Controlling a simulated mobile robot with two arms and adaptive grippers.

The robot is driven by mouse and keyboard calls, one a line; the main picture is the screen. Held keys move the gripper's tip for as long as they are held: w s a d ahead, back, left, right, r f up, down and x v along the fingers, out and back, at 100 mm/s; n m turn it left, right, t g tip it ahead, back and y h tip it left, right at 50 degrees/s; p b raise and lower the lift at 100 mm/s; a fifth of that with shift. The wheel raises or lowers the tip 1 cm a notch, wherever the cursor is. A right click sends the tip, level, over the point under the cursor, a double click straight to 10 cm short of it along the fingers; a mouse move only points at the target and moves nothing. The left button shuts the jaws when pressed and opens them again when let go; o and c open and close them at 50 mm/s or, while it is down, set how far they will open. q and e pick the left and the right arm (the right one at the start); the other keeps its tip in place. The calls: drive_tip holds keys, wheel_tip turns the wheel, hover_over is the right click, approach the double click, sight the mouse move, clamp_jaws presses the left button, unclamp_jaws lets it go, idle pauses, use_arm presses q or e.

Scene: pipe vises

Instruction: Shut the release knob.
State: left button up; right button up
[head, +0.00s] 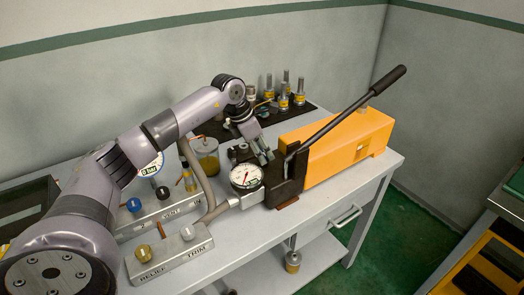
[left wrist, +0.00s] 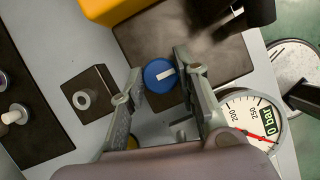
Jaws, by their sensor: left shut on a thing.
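The release knob (left wrist: 161,76) is a round blue knob with a white bar mark, seen from above in the left wrist view. My left gripper (left wrist: 158,70) has a finger on each side of it and is shut on it. In the head view my left gripper (head: 264,156) points down beside the black pump block (head: 287,188), and it hides the knob there. The orange hand pump (head: 345,147) has a long black lever (head: 350,108) raised up to the right. My right gripper is not in view.
A pressure gauge (head: 246,176) stands close to the left gripper; it also shows in the wrist view (left wrist: 250,118). A relief and trim block (head: 170,258) and a vent block with a blue knob (head: 134,204) stand at the left. Several metal fittings (head: 284,98) stand behind.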

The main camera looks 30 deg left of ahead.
use_arm(q)
drive_tip(key=shift+r, duration=0.1)
drive_tip(key=o, duration=1.2)
drive_tip(key=shift+c, duration=0.2)
drive_tip(key=v, duration=1.2)
